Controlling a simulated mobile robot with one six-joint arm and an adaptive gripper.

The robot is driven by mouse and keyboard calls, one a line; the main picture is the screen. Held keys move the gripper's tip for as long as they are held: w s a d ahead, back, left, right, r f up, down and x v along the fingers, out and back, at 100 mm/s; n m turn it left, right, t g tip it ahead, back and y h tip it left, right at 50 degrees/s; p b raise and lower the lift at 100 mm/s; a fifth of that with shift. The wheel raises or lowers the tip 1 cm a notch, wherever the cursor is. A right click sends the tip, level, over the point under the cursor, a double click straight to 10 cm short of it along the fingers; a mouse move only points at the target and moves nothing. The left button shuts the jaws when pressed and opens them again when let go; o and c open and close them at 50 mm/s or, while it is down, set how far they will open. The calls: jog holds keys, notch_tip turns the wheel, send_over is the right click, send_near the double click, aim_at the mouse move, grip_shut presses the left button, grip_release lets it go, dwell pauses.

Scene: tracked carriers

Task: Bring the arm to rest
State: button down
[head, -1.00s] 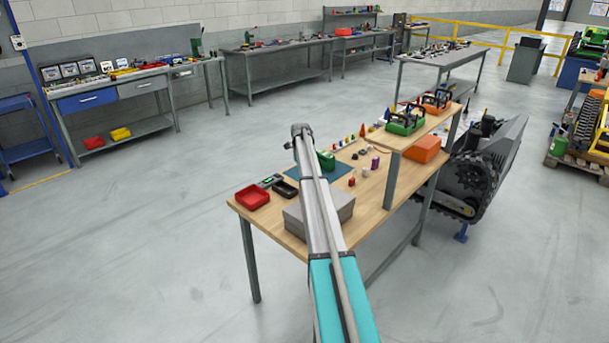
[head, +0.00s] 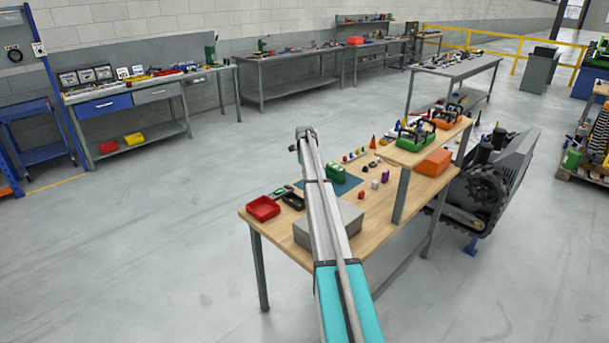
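My arm reaches from the bottom of the head view up over the wooden workbench (head: 375,218). It has a teal lower part and long grey links, ending at a dark joint above the bench's far left side. My gripper cannot be made out; no fingers show. The arm hides part of a grey box (head: 345,222) and a blue mat (head: 349,187) with a green object (head: 335,172) on the bench.
A red tray (head: 263,208) sits at the bench's left corner. Small coloured pieces lie right of the arm. A raised shelf (head: 418,154) holds green and orange totes. A dark tracked machine (head: 487,195) stands to the right. Floor on the left is clear.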

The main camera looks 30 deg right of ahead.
jog(key=s+a+n, duration=0.8)
jog(key=s+a, duration=0.2)
jog(key=a, duration=0.4)
jog(key=s+a+n, duration=0.8)
jog(key=s+a, duration=0.1)
jog(key=a, duration=0.6)
jog(key=s+a+n, duration=0.8)
jog(key=s+a, duration=0.1)
jog(key=s, duration=0.4)
jog(key=s+a+n, duration=0.8)
jog(key=s+n, duration=0.1)
jog(key=s, duration=0.4)
jog(key=shift+a, duration=0.4)
jog(key=shift+s, duration=0.1)
